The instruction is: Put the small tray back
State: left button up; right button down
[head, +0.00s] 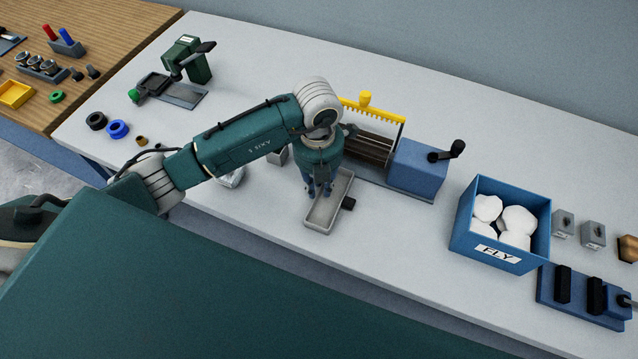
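A small shallow grey tray (321,222) lies at a slant on the white bench, in front of the blue crank machine. The gripper and wrist hide part of the tray's far end. My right gripper is not in view.
The blue machine (417,170) with a crank and yellow comb bar (372,106) stands just behind. A blue FLY bin (500,255) with white fluff stands right. A green hand-press (190,60) and rings (117,129) are at left. The bench between tray and bin is clear.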

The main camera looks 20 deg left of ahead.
pick_arm(q)
jog(key=shift+r, duration=0.55)
notch_tip(320, 180, up, 11)
jog(key=b, duration=0.2)
jog(key=shift+s+r, duration=0.1)
dwell(0.3)
